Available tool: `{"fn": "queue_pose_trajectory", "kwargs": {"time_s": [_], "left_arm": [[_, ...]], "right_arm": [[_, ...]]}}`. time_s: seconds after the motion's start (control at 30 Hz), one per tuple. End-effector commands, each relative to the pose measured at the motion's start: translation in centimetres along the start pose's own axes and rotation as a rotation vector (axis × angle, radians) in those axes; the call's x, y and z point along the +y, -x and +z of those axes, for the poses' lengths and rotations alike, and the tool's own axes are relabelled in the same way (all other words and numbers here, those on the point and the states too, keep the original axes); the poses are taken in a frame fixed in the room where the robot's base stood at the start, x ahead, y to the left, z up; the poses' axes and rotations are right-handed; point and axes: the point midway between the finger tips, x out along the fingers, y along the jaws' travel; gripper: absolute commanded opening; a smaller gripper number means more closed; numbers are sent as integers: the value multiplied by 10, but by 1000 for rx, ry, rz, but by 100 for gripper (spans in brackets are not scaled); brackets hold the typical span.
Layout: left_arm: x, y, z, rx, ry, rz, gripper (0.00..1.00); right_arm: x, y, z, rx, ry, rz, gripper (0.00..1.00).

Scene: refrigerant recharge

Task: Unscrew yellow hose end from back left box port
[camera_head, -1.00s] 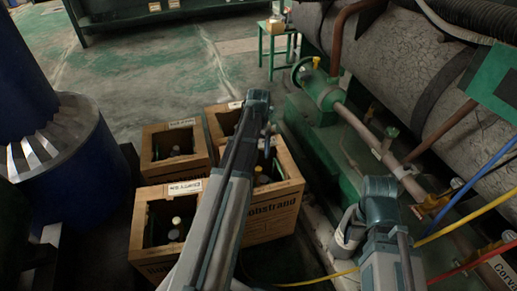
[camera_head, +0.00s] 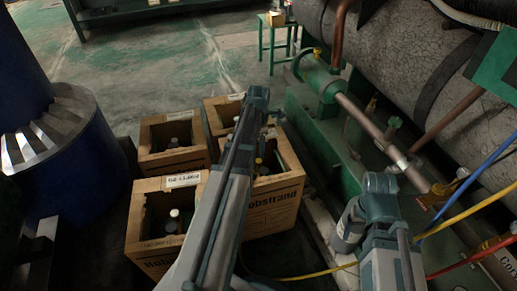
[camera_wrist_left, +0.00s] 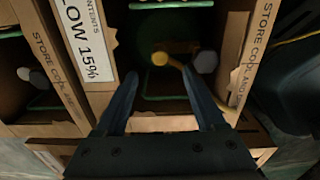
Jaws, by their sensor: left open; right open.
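The yellow hose (camera_head: 310,275) runs from the right, passes behind my right arm and reaches the floor beside the crates. In the head view a small yellow top shows inside the right front crate (camera_head: 272,205). My right gripper's fingers do not show.
Wooden crates holding bottles (camera_head: 174,215) stand close together on the floor. A blue drum (camera_head: 70,165) stands left. Green pipework (camera_head: 322,85) and a large grey tank (camera_head: 410,50) are on the right. Blue (camera_head: 470,180) and red (camera_head: 465,262) hoses cross the right edge.

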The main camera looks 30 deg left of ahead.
Motion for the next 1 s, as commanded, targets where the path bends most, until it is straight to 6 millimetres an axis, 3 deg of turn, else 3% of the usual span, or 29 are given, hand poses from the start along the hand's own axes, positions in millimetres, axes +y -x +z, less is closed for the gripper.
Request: {"fn": "queue_pose_trajectory", "kwargs": {"time_s": [0.17,0.73,0.8,1.0], "left_arm": [[0,-12,0,0,2,0,71],[0,-94,0,0,4,0,71],[0,-85,0,0,4,0,71],[0,-88,0,0,4,0,71]], "right_arm": [[-1,-12,-1,0,-2,0,79],[-9,-94,-6,1,-17,0,79],[-8,-84,-5,1,-17,0,79],[-9,-88,-5,1,-17,0,79]]}}
